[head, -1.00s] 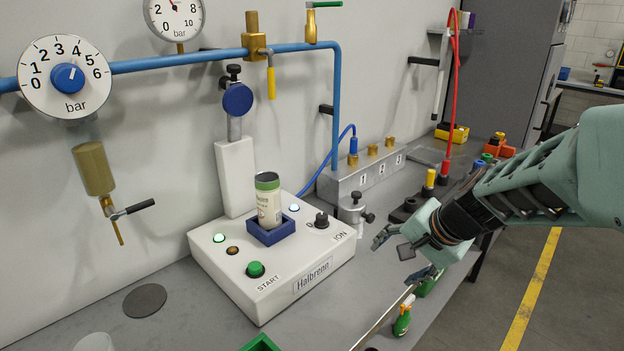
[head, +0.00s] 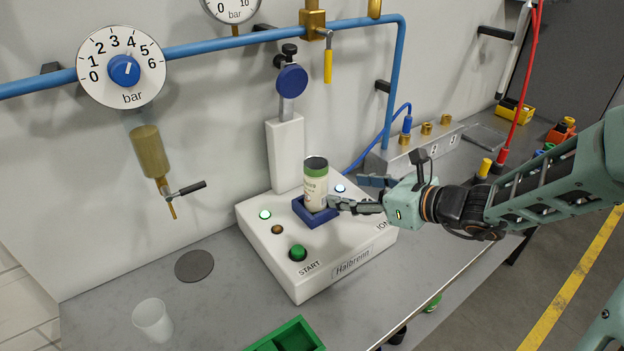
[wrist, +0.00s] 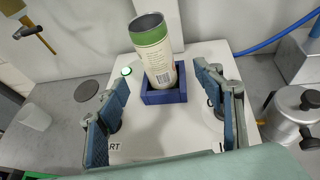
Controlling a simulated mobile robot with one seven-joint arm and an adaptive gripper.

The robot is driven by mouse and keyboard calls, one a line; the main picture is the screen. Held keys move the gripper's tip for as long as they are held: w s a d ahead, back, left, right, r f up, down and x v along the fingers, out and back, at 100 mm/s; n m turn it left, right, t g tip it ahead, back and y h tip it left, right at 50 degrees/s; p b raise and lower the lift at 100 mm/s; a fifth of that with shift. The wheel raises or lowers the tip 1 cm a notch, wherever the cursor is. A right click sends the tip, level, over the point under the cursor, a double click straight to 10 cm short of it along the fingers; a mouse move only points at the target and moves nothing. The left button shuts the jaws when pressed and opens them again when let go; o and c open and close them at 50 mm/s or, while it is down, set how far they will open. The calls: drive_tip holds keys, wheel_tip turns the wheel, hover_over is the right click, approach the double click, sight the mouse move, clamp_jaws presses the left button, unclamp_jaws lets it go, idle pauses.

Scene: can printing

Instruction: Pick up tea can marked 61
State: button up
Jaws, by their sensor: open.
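A cream tea can (head: 316,188) with a green band and a dark top stands in the blue square holder (head: 304,213) on the white printing machine. In the wrist view the can (wrist: 156,55) shows a small barcode-like label; I cannot read a number 61. My gripper (head: 346,191) is open, to the right of the can and close to it, reaching in roughly level. In the wrist view its fingers (wrist: 161,75) are spread either side of the can's lower part, and the can stands ahead between them. Contact cannot be made out.
The machine carries a green START button (head: 298,253) and a post with a blue disc (head: 291,81) behind the can. A clear cup (head: 152,318) and a green tray (head: 288,340) are on the bench. Blue pipe runs along the wall.

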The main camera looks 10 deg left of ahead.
sight(325, 186)
drive_tip(key=x, duration=0.5)
drive_tip(key=shift+w+a+b, duration=0.15)
drive_tip(key=shift+a+b, duration=0.15)
drive_tip(key=x, duration=0.4)
drive_tip(key=shift+s+a, duration=0.15)
drive_tip(key=shift+s, duration=0.1)
drive_tip(key=shift+w+a+f, duration=0.2)
drive_tip(key=shift+w+a, duration=0.15)
drive_tip(key=shift+a, duration=0.15)
drive_tip(key=shift+c, duration=0.2)
drive_tip(key=c, duration=0.9)
